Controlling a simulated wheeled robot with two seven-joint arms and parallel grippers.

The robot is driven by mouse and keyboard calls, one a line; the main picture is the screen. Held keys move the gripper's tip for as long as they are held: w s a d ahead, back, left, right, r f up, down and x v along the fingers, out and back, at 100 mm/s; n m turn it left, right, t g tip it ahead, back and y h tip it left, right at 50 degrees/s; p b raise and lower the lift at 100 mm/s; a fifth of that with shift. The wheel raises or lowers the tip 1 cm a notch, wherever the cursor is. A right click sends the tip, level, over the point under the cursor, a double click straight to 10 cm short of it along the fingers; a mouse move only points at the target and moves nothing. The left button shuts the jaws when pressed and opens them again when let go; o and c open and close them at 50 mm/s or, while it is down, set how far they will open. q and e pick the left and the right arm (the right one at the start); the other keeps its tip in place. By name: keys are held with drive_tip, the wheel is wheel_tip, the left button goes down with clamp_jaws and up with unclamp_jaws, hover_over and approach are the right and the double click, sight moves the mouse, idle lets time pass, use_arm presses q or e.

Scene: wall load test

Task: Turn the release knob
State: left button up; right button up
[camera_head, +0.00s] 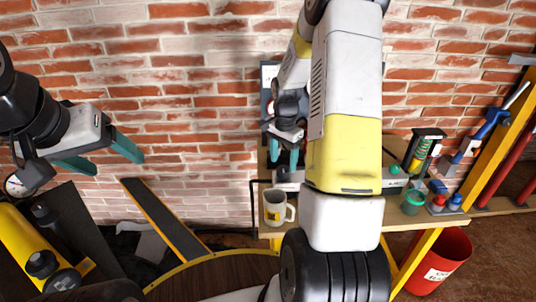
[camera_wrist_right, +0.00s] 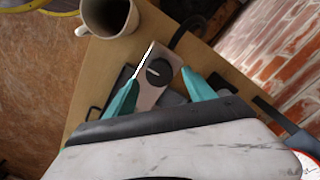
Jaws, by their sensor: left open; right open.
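The release knob (camera_wrist_right: 153,72) is a dark round dial with a pale line across it. It is set on a grey metal plate (camera_wrist_right: 150,96) in the right wrist view. My right gripper (camera_wrist_right: 160,78) is open, with its teal fingers apart on either side of the knob in that view. I cannot tell how far the fingertips are from the plate. In the head view the right gripper (camera_head: 284,158) points down over the bench, and I cannot make out the knob there. My left gripper (camera_head: 118,164) is open and empty in front of the brick wall.
A mug (camera_head: 276,208) stands on the wooden bench (camera_head: 300,229), near the right gripper. A green jar (camera_head: 412,202) and several small tools stand further right. A red bin (camera_head: 440,262) is below. A yellow cylinder (camera_head: 35,250) is at lower left.

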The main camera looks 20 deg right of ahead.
sight(283, 172)
drive_tip(key=shift+f, duration=1.4)
drive_tip(key=c, duration=1.4)
drive_tip(key=shift+o, duration=0.2)
